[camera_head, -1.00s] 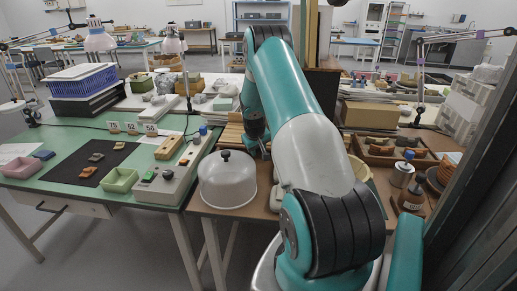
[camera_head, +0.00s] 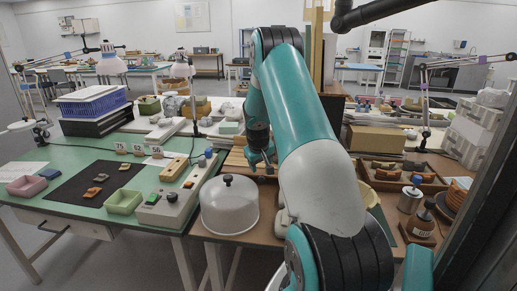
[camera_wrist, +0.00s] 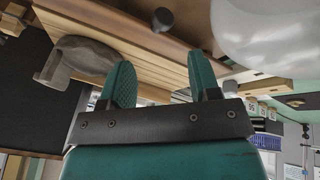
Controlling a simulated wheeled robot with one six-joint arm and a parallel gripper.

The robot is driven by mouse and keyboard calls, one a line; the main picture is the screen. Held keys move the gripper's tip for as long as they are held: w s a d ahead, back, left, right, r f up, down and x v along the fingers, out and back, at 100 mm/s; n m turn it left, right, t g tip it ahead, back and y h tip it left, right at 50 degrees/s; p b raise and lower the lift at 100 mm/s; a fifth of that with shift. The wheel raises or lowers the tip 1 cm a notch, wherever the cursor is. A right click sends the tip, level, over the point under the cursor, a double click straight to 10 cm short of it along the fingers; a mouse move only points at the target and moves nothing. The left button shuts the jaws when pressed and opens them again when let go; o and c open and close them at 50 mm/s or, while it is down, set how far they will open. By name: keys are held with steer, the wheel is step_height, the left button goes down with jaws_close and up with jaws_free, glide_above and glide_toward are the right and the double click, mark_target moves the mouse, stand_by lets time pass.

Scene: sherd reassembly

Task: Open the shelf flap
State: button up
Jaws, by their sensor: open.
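A low light-wood slatted unit (camera_head: 237,160) stands on the brown table behind the clear dome. In the wrist view, which looks upside down, a brown panel (camera_wrist: 115,14) with a dark round knob (camera_wrist: 162,19) runs along this wood (camera_wrist: 150,75); it looks like the shelf flap, and I see no open gap behind it. My gripper (camera_wrist: 163,78) has its two green fingers apart with nothing between them. The knob lies beyond the fingertips and looks apart from them. In the head view my gripper (camera_head: 262,163) is small and dark, close to the slatted unit.
The clear dome (camera_head: 229,206) with a black knob stands just left of my arm, close to the gripper. A grey curved piece (camera_wrist: 80,58) lies beside the wood. A tray of sherds (camera_head: 400,178) and bottles stand at the right. The green table (camera_head: 60,200) is at left.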

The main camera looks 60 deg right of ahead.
steer(key=v, duration=1.1)
steer(key=shift+b, duration=0.4)
steer(key=shift+w+a+r, duration=0.1)
steer(key=shift+a, duration=0.05)
